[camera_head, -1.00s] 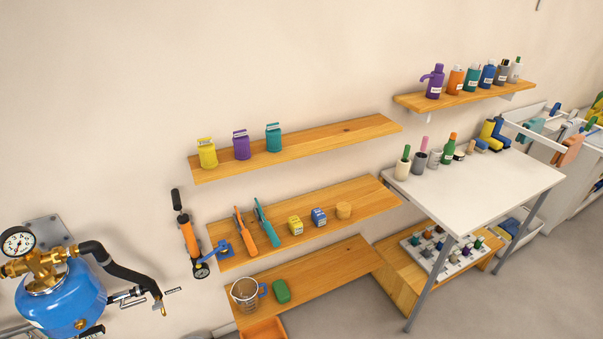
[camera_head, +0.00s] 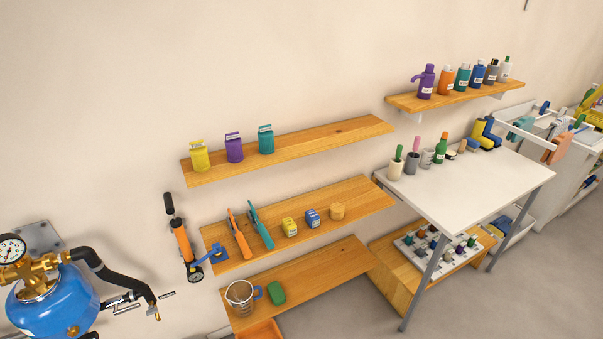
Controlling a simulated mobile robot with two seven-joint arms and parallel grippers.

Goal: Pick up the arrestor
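No object here is clearly identifiable as the arrestor. A blue pressure tank (camera_head: 50,306) with brass fittings (camera_head: 36,275), a gauge (camera_head: 11,248) and a black hose (camera_head: 120,279) stands at the lower left. Several small coloured pieces sit in a white rack (camera_head: 432,249) under the table. Neither of my grippers is in view.
Orange and teal pliers-like tools (camera_head: 261,229) lean on the middle shelf. Grey floor (camera_head: 500,305) in front is clear.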

